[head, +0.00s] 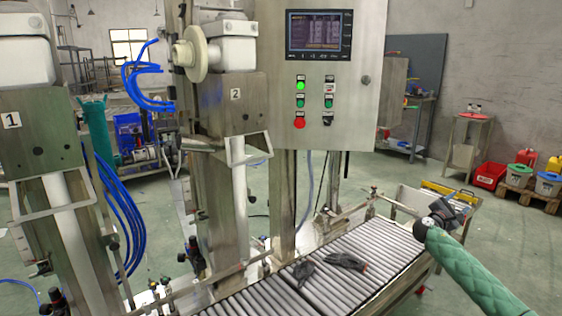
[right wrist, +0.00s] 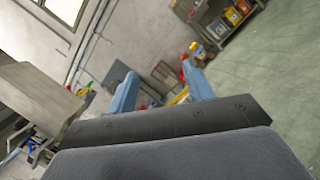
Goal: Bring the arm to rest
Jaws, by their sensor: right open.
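My right arm (head: 475,275) has a green quilted sleeve and reaches in from the lower right of the head view. Its dark right gripper (head: 455,210) is in the air above the far right end of the roller conveyor (head: 240,298). In the right wrist view the right gripper (right wrist: 163,86) shows two blue fingers spread apart with nothing between them. My left gripper does not show in either view.
Dark gloves (head: 347,261) lie on the rollers. Steel filling lances, station 1 (head: 40,135) and station 2 (head: 236,118), stand at left and centre. A control panel (head: 325,95) hangs behind. Red bins (head: 489,175) and buckets sit at right, beyond open floor.

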